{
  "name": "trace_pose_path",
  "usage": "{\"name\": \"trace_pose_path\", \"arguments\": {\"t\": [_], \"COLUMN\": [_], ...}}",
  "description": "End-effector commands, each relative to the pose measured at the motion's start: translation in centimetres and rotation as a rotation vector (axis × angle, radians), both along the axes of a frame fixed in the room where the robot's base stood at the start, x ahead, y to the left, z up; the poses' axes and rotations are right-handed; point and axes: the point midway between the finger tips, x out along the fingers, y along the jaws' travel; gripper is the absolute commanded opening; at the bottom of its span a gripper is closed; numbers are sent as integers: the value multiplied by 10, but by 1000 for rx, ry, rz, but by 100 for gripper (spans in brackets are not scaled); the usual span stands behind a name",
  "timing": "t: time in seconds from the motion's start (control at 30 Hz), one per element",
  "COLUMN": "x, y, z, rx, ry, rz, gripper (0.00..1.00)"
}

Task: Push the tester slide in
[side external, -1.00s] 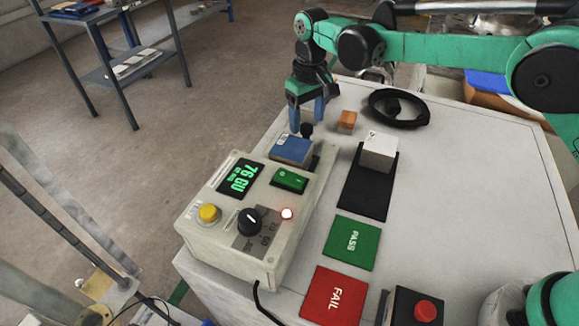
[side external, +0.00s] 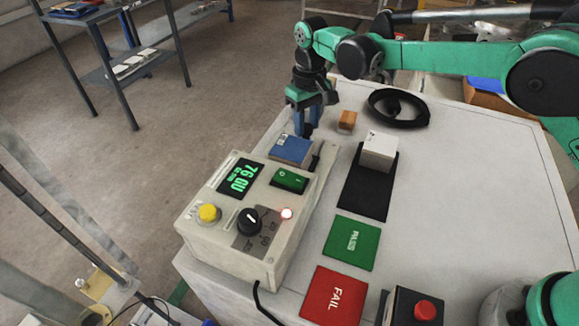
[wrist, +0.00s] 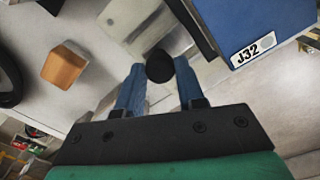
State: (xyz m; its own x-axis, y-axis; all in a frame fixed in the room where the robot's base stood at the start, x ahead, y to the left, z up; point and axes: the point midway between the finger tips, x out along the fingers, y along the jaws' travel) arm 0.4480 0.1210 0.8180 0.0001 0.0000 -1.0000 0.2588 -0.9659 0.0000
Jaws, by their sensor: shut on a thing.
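The tester (side external: 233,249) is a cream box with a lit green display, a yellow button, a black dial and a green switch. A blue block (side external: 291,151) sits at its far end; its label reads J32 in the wrist view (wrist: 243,18). The pale metal slide (wrist: 135,20) has a round black knob (wrist: 159,66) at its end. My gripper (side external: 309,124) points down at the tester's far end, with its blue fingers (wrist: 157,85) shut on the knob, one on each side. In the side view the fingers largely hide the knob.
A white block (side external: 379,152) sits on a black mat (side external: 368,196). Green PASS (side external: 352,242) and red FAIL (side external: 333,296) pads lie nearer. An orange block (side external: 347,121) and black ring (side external: 399,107) stand right of my gripper. A red button box (side external: 425,310) is at the front.

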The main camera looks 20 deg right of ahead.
Motion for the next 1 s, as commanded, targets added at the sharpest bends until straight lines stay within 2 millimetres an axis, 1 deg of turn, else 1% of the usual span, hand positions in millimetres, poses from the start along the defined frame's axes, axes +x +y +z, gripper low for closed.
{"name": "trace_pose_path", "arguments": {"t": [1.0], "x": [-35], "y": [37], "z": [1], "rx": [1], "ry": [-1], "rz": [1], "gripper": [0]}}
